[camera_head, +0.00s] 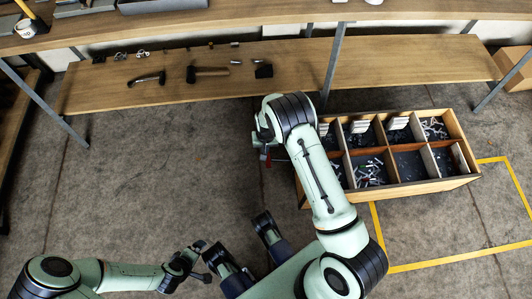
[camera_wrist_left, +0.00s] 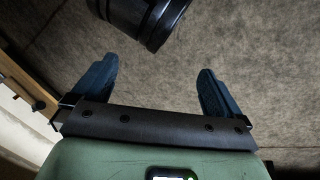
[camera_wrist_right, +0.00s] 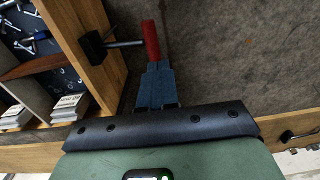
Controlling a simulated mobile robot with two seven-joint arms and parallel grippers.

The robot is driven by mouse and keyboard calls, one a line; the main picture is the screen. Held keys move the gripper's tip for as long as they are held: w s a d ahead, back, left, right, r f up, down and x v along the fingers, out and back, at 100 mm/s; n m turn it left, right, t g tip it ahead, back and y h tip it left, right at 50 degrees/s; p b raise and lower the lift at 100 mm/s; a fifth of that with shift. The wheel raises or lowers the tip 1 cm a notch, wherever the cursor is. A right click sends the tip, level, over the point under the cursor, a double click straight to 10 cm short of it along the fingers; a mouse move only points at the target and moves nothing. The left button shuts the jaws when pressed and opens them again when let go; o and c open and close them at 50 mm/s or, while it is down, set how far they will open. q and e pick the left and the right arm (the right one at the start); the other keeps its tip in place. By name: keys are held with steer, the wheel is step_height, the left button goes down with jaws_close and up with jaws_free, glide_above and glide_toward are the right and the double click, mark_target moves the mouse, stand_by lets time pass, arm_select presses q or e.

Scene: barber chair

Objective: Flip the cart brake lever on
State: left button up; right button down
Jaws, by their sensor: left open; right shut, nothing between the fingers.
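The wooden cart (camera_head: 433,187), divided into compartments, stands right of centre in the head view. Its side wall also shows in the right wrist view (camera_wrist_right: 97,82). The red brake lever handle (camera_wrist_right: 150,40) sits on a metal rod from a black mount (camera_wrist_right: 91,45) on that wall. Only a bit of red (camera_head: 264,157) shows in the head view. My right gripper (camera_wrist_right: 155,68) is shut and empty, its tips right at the handle's near end; I cannot tell whether they touch. My left gripper (camera_head: 238,236) is open and empty, away from the cart.
A wooden bench (camera_head: 420,62) with a low shelf (camera_head: 210,87) runs along the back; a hammer (camera_head: 208,73) and small tools lie on the shelf. Yellow floor tape (camera_head: 440,258) runs right of the cart. Floor at the left is clear.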

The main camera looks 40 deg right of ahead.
arm_select(q)
steer(key=shift+s+d+r+g+p, duration=0.2)
steer(key=shift+s+d+r+p, duration=0.15)
steer(key=shift+s, duration=0.25)
steer(key=shift+s+d+r+g+p, duration=0.2)
steer(key=shift+s+d+r, duration=0.05)
steer(key=shift+s+r, duration=0.25)
arm_select(e)
step_height(320, 180, up, 5)
steer(key=shift+w+a+r, duration=0.1)
steer(key=shift+w, duration=0.1)
